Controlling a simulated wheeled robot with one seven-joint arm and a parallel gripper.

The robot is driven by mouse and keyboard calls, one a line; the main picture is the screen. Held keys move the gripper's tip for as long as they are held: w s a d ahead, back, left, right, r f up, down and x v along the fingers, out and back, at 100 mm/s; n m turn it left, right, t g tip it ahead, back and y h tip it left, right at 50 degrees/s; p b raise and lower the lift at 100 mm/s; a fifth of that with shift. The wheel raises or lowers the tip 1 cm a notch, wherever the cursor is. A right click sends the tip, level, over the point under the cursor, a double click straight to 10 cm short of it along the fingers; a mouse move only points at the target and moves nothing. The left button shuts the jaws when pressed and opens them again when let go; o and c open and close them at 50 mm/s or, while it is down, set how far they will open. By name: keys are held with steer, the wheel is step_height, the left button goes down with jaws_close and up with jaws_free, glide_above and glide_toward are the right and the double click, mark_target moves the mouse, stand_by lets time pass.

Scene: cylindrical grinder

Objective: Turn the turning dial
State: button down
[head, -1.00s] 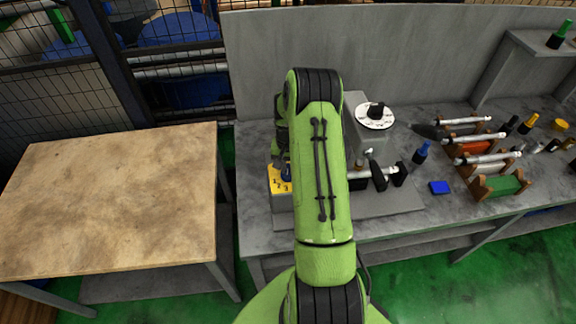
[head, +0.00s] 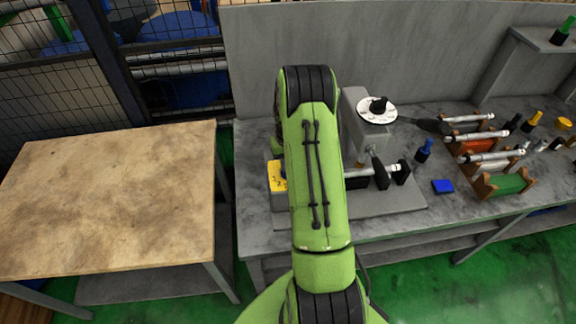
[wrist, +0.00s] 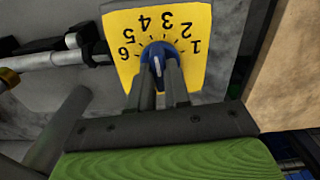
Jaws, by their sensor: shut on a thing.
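The turning dial (wrist: 157,54) is a blue knob on a yellow plate (wrist: 198,18) marked with numbers 1 to 6, upside down in the wrist view. My gripper (wrist: 159,73) is at the dial, its two fingers shut on the sides of the blue knob. In the head view the yellow plate (head: 277,175) shows at the left end of the grey machine. My green arm hides the knob and my fingers there. I cannot tell for sure which number the knob points at.
A white round dial with a black knob (head: 377,109) sits on the machine to the right. Bars on holders (head: 500,185), a blue block (head: 443,187) and small bottles stand further right on the grey bench. A wooden table (head: 110,200) is at the left.

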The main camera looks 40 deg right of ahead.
steer(key=shift+n+b, duration=0.35)
steer(key=shift+n, duration=0.45)
steer(key=c, duration=1.1)
jaws_free()
step_height(320, 180, up, 16)
steer(key=shift+f, duration=0.1)
